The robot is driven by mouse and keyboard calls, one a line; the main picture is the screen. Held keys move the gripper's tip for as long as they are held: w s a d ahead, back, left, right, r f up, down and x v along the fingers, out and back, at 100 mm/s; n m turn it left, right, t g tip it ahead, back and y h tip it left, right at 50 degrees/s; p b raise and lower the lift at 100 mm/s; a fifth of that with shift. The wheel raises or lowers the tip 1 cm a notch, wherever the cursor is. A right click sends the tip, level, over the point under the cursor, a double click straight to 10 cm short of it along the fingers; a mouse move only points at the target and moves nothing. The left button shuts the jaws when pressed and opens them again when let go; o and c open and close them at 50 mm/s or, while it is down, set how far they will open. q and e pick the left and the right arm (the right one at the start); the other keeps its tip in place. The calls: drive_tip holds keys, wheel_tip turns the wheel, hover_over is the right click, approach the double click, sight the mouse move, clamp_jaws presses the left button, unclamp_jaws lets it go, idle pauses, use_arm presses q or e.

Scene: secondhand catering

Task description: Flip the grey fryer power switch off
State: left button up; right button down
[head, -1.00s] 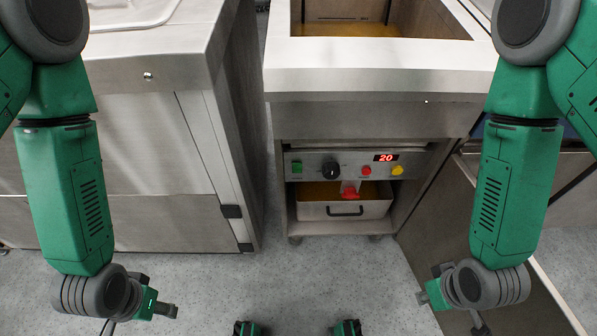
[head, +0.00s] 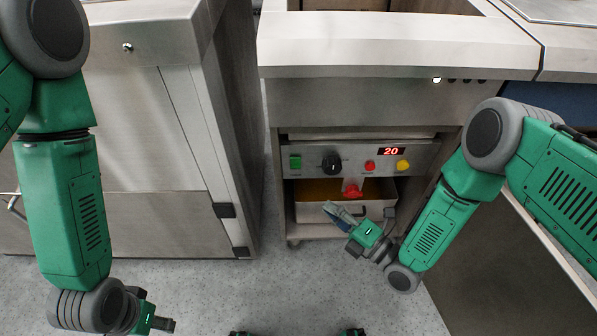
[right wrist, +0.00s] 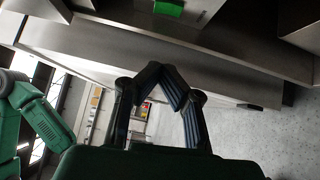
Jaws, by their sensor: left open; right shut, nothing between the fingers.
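The grey fryer (head: 345,110) stands in the middle of the head view. Its control panel (head: 350,150) carries a green rocker switch (head: 295,162) at the left end. The switch also shows at the top edge of the right wrist view (right wrist: 168,8). Whether it is on or off cannot be read. My right gripper (head: 330,210) is shut and empty, below and to the right of the switch, apart from the panel. In the right wrist view its fingertips (right wrist: 161,78) meet. My left gripper (head: 168,325) is open at the bottom left, far from the fryer.
Beside the switch are a black knob (head: 331,163), a red button (head: 370,166), a yellow button (head: 402,165) and a lit display (head: 391,151) reading 20. A red valve handle (head: 352,191) and a drawer-like pan (head: 375,209) sit below. A steel cabinet (head: 150,130) stands left.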

sight(295, 163)
idle(0.4)
drive_tip(key=b+x, duration=0.1)
drive_tip(key=x, duration=0.3)
drive_tip(key=w+d+b+x, duration=0.1)
drive_tip(key=b+x, duration=0.1)
drive_tip(key=x, duration=0.2)
drive_tip(key=b+x, duration=0.1)
drive_tip(key=x, duration=0.3)
drive_tip(key=shift+w+d+r+b, duration=0.15)
drive_tip(key=shift+w+r+b, duration=0.15)
drive_tip(key=shift+w, duration=0.45)
drive_tip(key=shift+r, duration=0.1)
drive_tip(key=shift+n, duration=0.3)
